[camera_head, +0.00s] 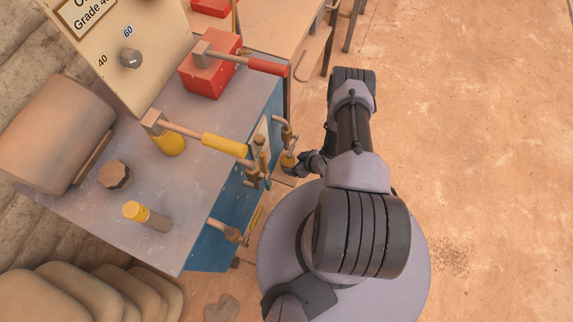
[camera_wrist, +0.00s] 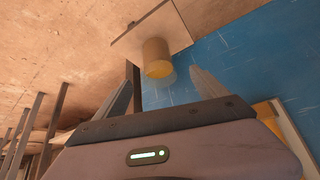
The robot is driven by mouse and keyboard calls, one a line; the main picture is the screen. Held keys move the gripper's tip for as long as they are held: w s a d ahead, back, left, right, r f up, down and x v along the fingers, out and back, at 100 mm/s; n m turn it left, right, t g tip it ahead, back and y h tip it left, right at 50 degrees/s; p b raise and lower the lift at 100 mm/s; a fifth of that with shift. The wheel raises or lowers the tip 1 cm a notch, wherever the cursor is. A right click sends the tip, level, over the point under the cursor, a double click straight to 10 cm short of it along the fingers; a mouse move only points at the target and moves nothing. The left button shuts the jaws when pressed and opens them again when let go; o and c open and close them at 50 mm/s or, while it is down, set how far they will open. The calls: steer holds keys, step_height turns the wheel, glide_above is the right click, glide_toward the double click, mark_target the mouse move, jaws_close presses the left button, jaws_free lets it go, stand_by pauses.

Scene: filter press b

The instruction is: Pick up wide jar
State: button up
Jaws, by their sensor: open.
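A wide jar with a yellow, rounded body (camera_wrist: 157,57) shows in the wrist view, in front of a small tan shelf (camera_wrist: 128,38). In the head view a small yellowish jar (camera_head: 288,161), partly hidden by a brass tap and my gripper, appears to be the same one. My gripper (camera_wrist: 162,80) is open and empty. Its two fingers are spread to either side of the jar in the wrist view, with the jar beyond the tips. In the head view my gripper (camera_head: 306,163) is low beside the bench, just right of the jar, small and partly hidden.
Brass taps (camera_head: 231,233) stick out from the blue bench front (camera_head: 208,248). The grey bench top (camera_head: 190,205) holds a yellow-capped bottle (camera_head: 134,211), a dark knob (camera_head: 115,175), a yellow-handled lever (camera_head: 224,145) and a red-handled one (camera_head: 264,66). Open floor (camera_head: 480,150) lies to the right.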

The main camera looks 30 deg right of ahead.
mark_target(283, 160)
steer(key=b+x, duration=0.2)
steer(key=x, duration=0.2)
steer(key=b+x, duration=0.3)
steer(key=x, duration=0.2)
steer(key=shift+w+d, duration=0.15)
steer(key=shift+w, duration=0.25)
steer(key=shift+r, duration=0.15)
steer(key=shift+c, duration=0.2)
steer(key=shift+p, duration=0.3)
steer(key=c, duration=1.7)
